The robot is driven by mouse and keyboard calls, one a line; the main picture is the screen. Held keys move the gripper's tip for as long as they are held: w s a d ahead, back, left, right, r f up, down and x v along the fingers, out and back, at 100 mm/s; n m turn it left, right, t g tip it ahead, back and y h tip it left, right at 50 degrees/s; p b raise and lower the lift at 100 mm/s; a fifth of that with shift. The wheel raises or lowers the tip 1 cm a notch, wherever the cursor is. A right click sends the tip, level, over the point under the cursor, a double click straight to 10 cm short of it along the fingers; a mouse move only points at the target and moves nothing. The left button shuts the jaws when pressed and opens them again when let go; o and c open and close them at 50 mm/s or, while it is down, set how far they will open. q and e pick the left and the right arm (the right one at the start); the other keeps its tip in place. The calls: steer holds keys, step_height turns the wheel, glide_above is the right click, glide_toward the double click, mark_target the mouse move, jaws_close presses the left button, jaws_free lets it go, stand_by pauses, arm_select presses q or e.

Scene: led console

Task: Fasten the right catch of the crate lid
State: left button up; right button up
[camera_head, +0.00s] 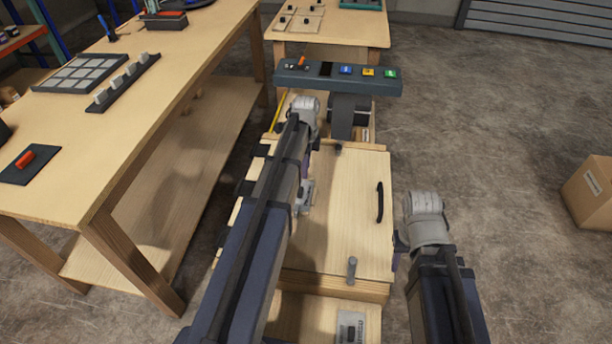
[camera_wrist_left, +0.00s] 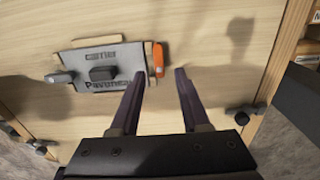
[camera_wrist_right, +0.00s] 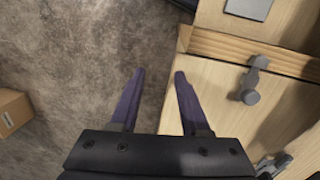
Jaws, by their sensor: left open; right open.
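The crate lid (camera_head: 342,225) is a pale wood panel in the head view, with a black handle (camera_head: 380,202). A grey catch (camera_head: 351,270) stands at its near edge; in the right wrist view that catch (camera_wrist_right: 252,85) lies at the lid's seam with the edge plank. Whether it is fastened I cannot tell. A dark knob (camera_head: 338,149) is at the far edge. My left gripper (camera_wrist_left: 156,72) is open above the wood, beside a grey labelled plate (camera_wrist_left: 100,68) with an orange tab. My right gripper (camera_wrist_right: 158,75) is open and empty over the floor beside the crate.
A grey console (camera_head: 335,78) with coloured buttons stands beyond the crate. A long wooden workbench (camera_head: 185,70) is at the left. A cardboard box (camera_head: 590,195) sits on the floor at the right. The floor right of the crate is otherwise clear. My left arm hides the lid's left part.

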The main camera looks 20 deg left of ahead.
arm_select(q)
steer(key=shift+f, duration=0.7)
steer(key=shift+r, duration=0.1)
jaws_close()
